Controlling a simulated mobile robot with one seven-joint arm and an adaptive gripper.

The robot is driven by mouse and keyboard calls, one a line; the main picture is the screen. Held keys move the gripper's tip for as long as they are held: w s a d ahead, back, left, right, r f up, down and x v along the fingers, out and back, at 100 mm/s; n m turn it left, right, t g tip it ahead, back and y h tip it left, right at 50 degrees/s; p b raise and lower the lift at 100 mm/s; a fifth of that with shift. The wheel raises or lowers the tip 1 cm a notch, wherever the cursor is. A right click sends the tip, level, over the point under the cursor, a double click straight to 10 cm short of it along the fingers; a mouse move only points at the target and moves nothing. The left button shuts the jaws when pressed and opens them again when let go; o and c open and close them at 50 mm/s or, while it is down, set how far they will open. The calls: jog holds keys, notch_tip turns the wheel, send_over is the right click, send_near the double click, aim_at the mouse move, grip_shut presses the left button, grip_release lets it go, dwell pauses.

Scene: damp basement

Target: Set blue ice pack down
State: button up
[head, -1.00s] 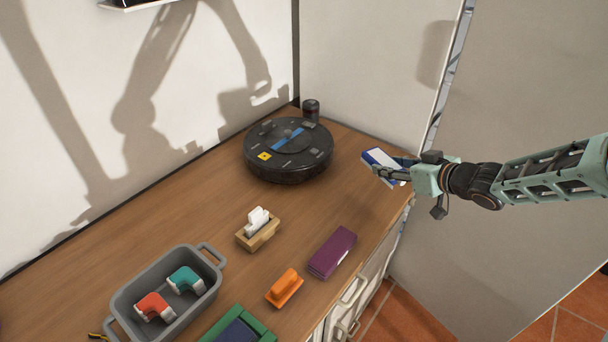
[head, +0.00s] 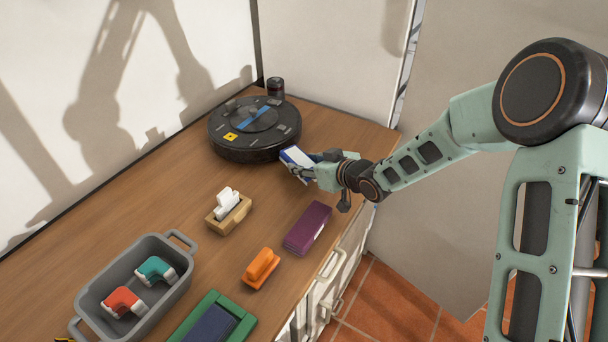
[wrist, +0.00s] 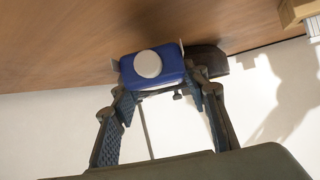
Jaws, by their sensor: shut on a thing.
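The blue ice pack (head: 296,158) is a blue and white block held at the end of my arm, over the wooden counter just right of the black robot vacuum. My gripper (head: 305,167) is shut on it. In the wrist view the ice pack (wrist: 152,70) shows a blue face with a round white cap, between the fingertips of my gripper (wrist: 160,85). The counter fills the top of that view. I cannot tell whether the pack touches the counter.
The black robot vacuum (head: 254,131) and a dark cylinder (head: 275,87) stand at the back. A wooden holder (head: 229,215), purple block (head: 307,228), orange brush (head: 261,268), green tray (head: 240,328) and grey bin (head: 105,288) with two elbow pieces lie nearer. Bare counter (head: 340,135) lies behind my gripper.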

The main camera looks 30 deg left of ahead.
jog(key=shift+s+a+f, duration=0.1)
jog(key=shift+a+f, duration=0.15)
jog(key=shift+f, duration=1.5)
jog(key=shift+f, duration=0.15)
jog(key=o, duration=1.3)
jog(key=shift+o, duration=0.2)
